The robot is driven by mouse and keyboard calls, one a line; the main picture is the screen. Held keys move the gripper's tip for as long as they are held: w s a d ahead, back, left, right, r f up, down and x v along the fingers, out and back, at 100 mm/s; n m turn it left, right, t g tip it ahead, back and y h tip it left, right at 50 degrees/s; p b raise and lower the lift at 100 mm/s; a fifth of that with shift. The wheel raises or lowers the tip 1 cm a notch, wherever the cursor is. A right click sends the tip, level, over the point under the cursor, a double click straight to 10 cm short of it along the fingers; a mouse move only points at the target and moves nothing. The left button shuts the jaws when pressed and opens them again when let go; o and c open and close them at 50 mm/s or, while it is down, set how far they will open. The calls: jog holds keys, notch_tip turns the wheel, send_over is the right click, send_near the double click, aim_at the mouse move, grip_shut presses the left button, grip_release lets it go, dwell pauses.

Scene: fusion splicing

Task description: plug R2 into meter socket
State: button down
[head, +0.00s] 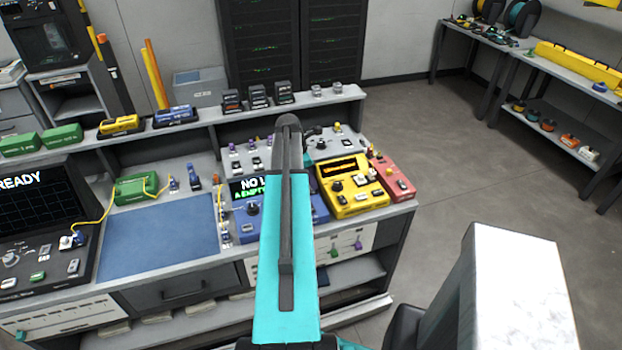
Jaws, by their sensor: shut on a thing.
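A blue instrument (252,208) stands on the bench, its screen partly covered by my arm; the readable text starts "NO L" and "A EMPTY". It looks like the meter, but its socket cannot be made out. No label R2 can be read on any plug. Small plugs and connectors (194,182) stand on the bench to the left of it. A thin yellow cable (220,205) runs down beside its left side. My teal and dark arm reaches over the bench in front of the instrument. My gripper is hidden behind the arm, and so is anything in it.
A yellow instrument (350,186) and a red one (392,178) stand right of the blue one. A blue mat (158,238) lies clear on the left. A green box (134,190) has yellow cables. The "READY" console (40,215) stands far left.

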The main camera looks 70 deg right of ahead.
jog(key=shift+f, duration=0.5)
dwell(0.4)
jog(key=c, duration=1.5)
grip_release()
jog(key=shift+o, duration=0.2)
jog(key=shift+r, duration=0.15)
jog(key=b+v, duration=0.4)
jog(key=v, duration=0.9)
jog(key=shift+r, duration=0.25)
jog(key=shift+w, duration=0.15)
